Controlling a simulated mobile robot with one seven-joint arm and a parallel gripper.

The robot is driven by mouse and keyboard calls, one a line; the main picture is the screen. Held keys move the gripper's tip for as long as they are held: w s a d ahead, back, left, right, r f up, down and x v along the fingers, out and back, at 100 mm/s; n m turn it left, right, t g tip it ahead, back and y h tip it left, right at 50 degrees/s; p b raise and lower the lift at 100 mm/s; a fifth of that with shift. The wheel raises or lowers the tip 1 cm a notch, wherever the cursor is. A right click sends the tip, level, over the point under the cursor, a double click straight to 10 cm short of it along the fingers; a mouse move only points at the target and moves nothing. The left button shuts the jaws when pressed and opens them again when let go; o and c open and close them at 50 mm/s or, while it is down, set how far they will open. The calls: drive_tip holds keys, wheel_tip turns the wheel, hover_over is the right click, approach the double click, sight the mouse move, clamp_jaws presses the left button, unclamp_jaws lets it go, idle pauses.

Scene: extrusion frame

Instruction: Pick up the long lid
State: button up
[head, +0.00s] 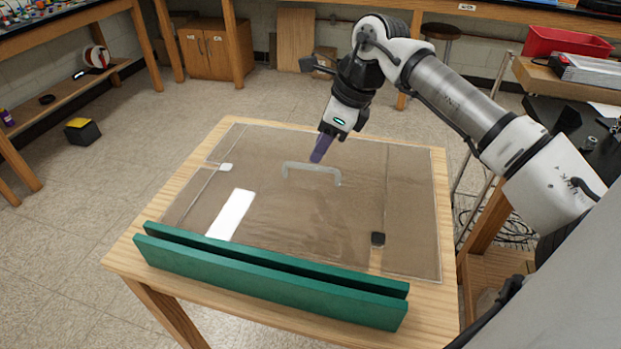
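I cannot tell for certain which thing is the long lid. A long, flat white strip (231,214) lies on the left part of the tabletop. A pale grey U-shaped bracket or handle (298,165) is near the middle. My gripper (316,160) comes down from the upper right, its purple fingertips close to the bracket's top bar. Whether they touch it is unclear. From this side the fingers overlap, so I cannot see any gap between them. Nothing is visibly held.
A brown panel with a clear edge (410,213) covers most of the wooden table (436,308). Two long green bars (265,283) run along the front edge. The panel's middle is mostly clear.

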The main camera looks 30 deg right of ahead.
sight(311, 166)
drive_tip(key=shift+p+x, duration=0.55)
drive_tip(key=shift+x, duration=2.85)
drive_tip(key=shift+s+d+f, duration=0.1)
drive_tip(key=shift+d, duration=0.05)
clamp_jaws()
